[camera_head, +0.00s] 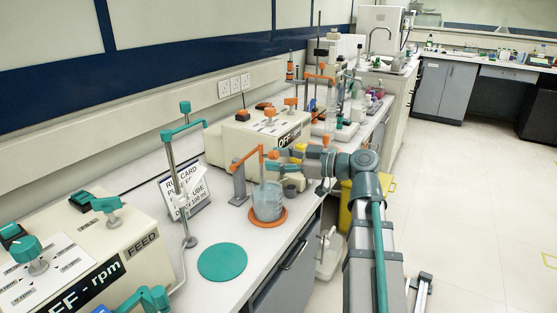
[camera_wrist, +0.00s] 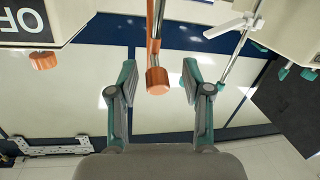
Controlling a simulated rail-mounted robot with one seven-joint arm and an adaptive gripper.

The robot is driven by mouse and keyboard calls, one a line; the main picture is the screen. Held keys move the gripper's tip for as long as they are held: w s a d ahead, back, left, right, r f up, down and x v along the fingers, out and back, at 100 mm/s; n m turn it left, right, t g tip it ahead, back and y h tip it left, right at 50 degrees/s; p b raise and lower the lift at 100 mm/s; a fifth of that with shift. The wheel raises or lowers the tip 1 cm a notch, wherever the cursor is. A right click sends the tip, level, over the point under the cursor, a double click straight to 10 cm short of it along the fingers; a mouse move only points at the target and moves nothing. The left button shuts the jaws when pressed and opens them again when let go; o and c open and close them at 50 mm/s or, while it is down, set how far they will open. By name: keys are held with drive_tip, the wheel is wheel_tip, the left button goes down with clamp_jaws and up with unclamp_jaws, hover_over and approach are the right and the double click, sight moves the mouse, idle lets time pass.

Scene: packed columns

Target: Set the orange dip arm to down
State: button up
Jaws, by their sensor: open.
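The orange dip arm (camera_head: 247,157) stands on a grey post beside a clear beaker (camera_head: 268,202) in the head view. Its orange bar slants up to the right, and a thin part hangs from it towards the beaker. My gripper (camera_head: 280,155) is at the orange end of this arm, above the beaker. In the wrist view, an orange knob (camera_wrist: 157,82) on an orange bar lies between the two teal fingers of my gripper (camera_wrist: 158,76). The fingers are open, with a gap on each side of the knob. The beaker's inside is partly hidden.
The beaker stands on an orange disc (camera_head: 266,221). A bare teal disc (camera_head: 222,262) lies nearer, beside a teal dip arm (camera_head: 184,128). A white printed card (camera_head: 184,192) and a cream OFF box (camera_head: 262,130) stand behind.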

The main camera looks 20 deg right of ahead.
drive_tip(key=shift+d, duration=0.1)
drive_tip(key=v, duration=1.2)
